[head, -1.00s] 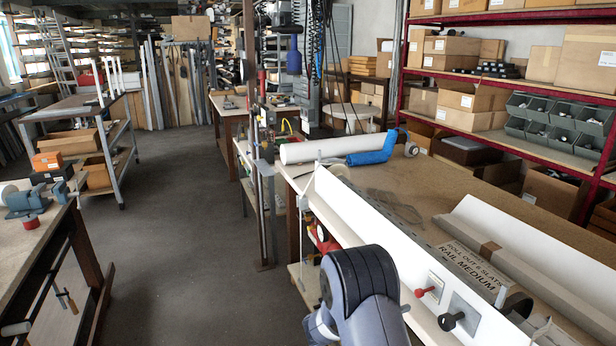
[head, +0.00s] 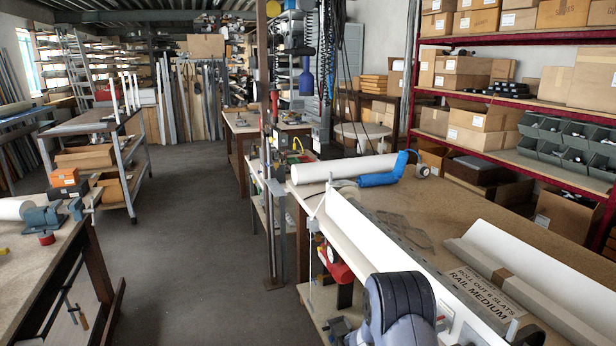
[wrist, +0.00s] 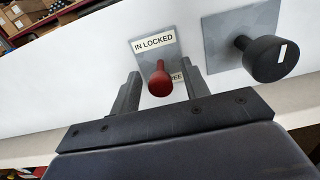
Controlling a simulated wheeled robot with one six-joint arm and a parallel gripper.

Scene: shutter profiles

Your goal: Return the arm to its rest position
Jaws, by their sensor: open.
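In the wrist view my gripper (wrist: 163,84) is open, with its two dark fingers apart on either side of a red knob (wrist: 158,82). Nothing is seen clamped between them; whether a finger touches the knob I cannot tell. The knob sits on a grey plate marked "IN LOCKED" (wrist: 154,44); a second label is partly hidden behind it. A black knob (wrist: 270,58) on another grey plate is to the right. In the head view my arm's dark rounded link shows at the bottom, and my gripper is hidden.
The white panel (head: 372,238) edges the workbench (head: 465,208). On the bench lie a white roll (head: 335,168), a blue tool (head: 385,178) and a long profile labelled "RAIL MEDIUM" (head: 482,290). A red-framed shelf (head: 520,98) stands behind. The floor (head: 195,240) at left is clear.

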